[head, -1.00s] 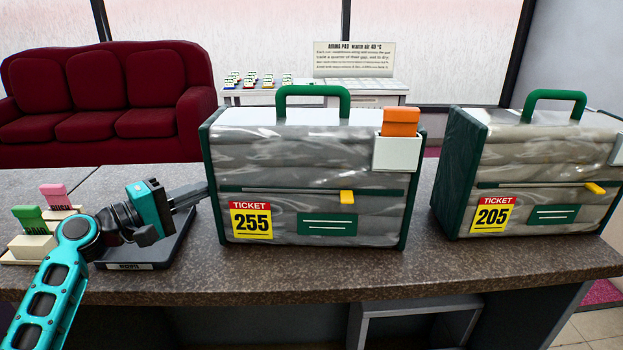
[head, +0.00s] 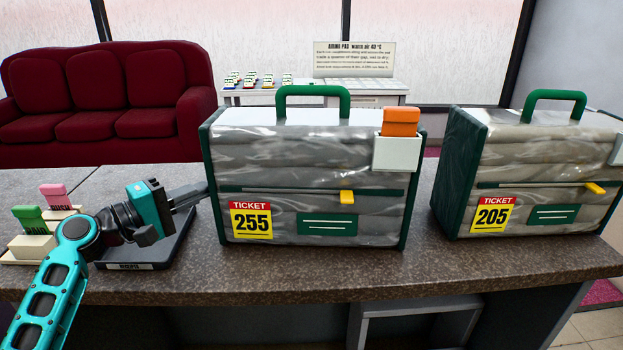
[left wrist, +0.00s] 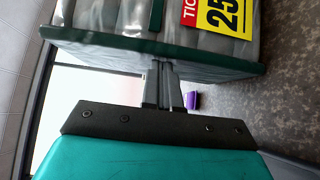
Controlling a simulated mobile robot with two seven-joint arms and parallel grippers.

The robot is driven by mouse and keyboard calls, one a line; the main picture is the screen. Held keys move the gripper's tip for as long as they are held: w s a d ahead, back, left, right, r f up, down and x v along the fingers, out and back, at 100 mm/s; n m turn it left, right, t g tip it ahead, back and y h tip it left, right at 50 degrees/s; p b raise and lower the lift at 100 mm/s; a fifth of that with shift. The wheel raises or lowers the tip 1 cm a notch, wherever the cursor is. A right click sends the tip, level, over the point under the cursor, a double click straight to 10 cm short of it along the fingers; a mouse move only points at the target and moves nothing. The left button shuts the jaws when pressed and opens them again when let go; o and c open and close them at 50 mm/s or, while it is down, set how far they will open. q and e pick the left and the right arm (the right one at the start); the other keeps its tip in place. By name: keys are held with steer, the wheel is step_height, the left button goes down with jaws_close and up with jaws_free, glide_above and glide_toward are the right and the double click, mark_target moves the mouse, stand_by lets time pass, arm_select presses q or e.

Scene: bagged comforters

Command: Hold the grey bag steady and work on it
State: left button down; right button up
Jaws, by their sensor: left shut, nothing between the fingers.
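The grey bag with ticket 255 (head: 310,165) stands upright on the counter, with green edges and a green handle on top. A yellow zip pull (head: 347,197) sits on its front zip, right of the middle. An orange item (head: 401,122) stands in the white pocket at its upper right. My left gripper (head: 203,190) is shut and empty, its fingertips at the bag's left side. In the left wrist view the shut fingers (left wrist: 163,72) reach the bag's green-edged side (left wrist: 150,50); I cannot tell if they press on it. My right gripper is not in view.
A second grey bag with ticket 205 (head: 535,175) stands to the right, with a gap between the bags. A dark tray (head: 150,255) lies under my left gripper. Green (head: 30,218) and pink (head: 55,195) tags stand at the left. The counter front (head: 330,275) is clear.

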arm_select(q)
steer(key=shift+d, duration=0.5)
stand_by(1.2)
steer(key=a+b, duration=0.2)
steer(key=a, duration=0.4)
steer(key=shift+w+b, duration=0.2)
steer(key=shift+b, duration=0.2)
steer(key=shift+a, duration=0.1)
